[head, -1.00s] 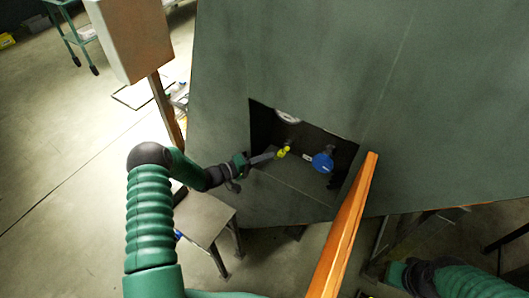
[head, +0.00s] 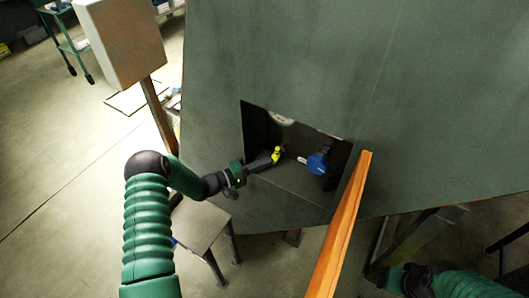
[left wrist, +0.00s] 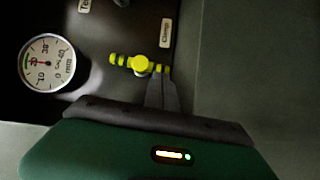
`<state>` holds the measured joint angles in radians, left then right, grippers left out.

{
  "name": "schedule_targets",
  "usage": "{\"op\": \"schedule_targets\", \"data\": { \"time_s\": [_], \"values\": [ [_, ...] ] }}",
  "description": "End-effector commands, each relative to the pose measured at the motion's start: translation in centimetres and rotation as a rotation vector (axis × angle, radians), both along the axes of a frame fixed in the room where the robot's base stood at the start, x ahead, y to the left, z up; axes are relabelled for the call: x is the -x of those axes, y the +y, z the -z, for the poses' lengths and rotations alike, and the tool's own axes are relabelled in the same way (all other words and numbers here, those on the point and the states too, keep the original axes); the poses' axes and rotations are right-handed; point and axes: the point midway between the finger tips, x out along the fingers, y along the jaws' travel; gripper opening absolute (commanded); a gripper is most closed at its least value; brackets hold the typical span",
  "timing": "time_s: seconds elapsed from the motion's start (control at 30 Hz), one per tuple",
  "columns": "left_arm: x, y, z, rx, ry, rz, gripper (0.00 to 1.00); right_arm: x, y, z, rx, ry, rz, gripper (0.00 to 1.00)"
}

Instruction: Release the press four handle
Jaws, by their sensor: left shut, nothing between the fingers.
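A yellow handle (head: 277,154) sits inside a dark square recess in the large grey-green machine. It also shows in the left wrist view (left wrist: 140,64) as a yellow knob on a small bar. My left gripper (head: 268,160) reaches into the recess from the left. Its fingers are shut with nothing between them, and their tips (left wrist: 160,80) are right by the yellow handle. I cannot tell whether they touch it. A blue handle (head: 318,163) is to the right in the same recess. My right arm shows at the bottom right, but its fingers are not visible.
A round white gauge (left wrist: 47,62) and a "Clamp" label (left wrist: 165,32) are beside the yellow handle. An orange beam (head: 342,220) rises in front, right of the recess. A small grey table (head: 200,225) stands below left. A box on a post (head: 122,40) is at upper left.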

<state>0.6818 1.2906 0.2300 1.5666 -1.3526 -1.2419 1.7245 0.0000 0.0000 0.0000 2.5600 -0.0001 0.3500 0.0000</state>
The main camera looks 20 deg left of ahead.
Motion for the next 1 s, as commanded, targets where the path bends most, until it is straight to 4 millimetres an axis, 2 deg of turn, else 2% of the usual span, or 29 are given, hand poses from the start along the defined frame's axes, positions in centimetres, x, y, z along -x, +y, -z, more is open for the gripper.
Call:
{"op": "schedule_targets", "data": {
  "time_s": [0.33, 0.47, 0.57, 1.0],
  "values": [
    [0.0, 0.0, 0.0, 0.001, -0.001, 0.001, 0.00, 0.0, 0.0, 0.0, 0.000, 0.000, 0.000, 0.36],
    [0.7, 0.7, 0.0, 0.001, -0.001, -0.001, 0.00, 0.0, 0.0, 0.1, 0.000, 0.000, 0.000, 0.36],
    [2.1, 1.8, 0.0, -0.001, 0.001, -0.002, 0.00, 0.0, 0.0, 0.3, 0.000, 0.000, 0.000, 0.36],
    [10.5, 8.4, -0.3, 0.001, 0.000, -0.002, 0.00, 0.0, 0.0, 1.3, 0.000, 0.000, 0.000, 0.36]
  ]
}}
